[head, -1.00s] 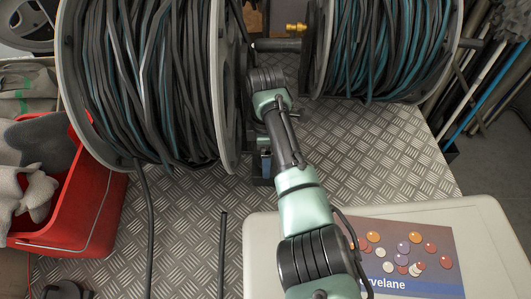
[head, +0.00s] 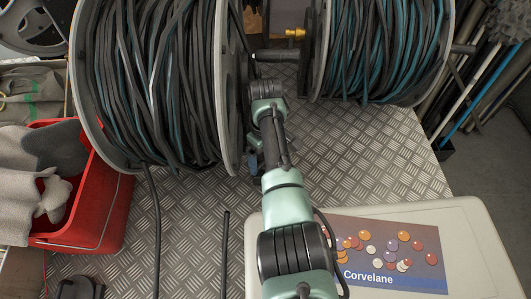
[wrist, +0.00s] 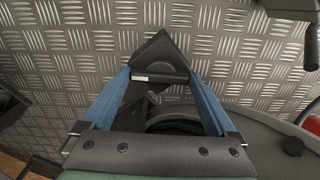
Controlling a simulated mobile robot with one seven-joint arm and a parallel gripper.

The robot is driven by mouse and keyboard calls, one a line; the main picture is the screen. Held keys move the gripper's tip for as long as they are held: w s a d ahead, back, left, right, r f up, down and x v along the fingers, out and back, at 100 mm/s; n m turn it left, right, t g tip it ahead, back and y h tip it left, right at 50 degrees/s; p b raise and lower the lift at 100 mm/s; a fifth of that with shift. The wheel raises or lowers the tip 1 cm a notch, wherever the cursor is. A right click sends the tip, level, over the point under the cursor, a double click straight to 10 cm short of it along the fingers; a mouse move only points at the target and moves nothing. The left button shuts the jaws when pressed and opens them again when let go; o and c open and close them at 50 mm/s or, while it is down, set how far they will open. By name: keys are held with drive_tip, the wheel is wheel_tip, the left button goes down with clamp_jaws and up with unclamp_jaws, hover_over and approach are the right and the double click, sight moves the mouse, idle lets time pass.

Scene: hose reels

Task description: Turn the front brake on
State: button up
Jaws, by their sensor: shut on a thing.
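The front hose reel (head: 155,85) is the large, nearer one at the left, wound with black and teal hose. In the wrist view, my gripper (wrist: 160,76) has its two blue fingers closed on a short dark bar, which I take to be the front brake lever (wrist: 160,77). A dark angular plate (wrist: 155,50) shows behind the bar, and part of a round grey flange (wrist: 265,140) is at lower right. In the head view, my arm hides most of the gripper, low beside the reel's right flange. The brake's on or off setting cannot be told.
A second reel (head: 380,50) stands behind at right, with a brass fitting (head: 295,33) beside it. A pale case labelled Corvelane (head: 470,235) lies under my forearm. A red bin (head: 95,210) is at left. Bare tread plate (head: 365,150) lies right of my arm.

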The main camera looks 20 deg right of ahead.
drive_tip(key=m+p, duration=0.1)
drive_tip(key=m, duration=0.3)
drive_tip(key=shift+r+m, duration=0.1)
drive_tip(key=shift+m, duration=2.1)
drive_tip(key=o, duration=1)
wheel_tip(320, 180, up, 13)
drive_tip(key=p, duration=0.2)
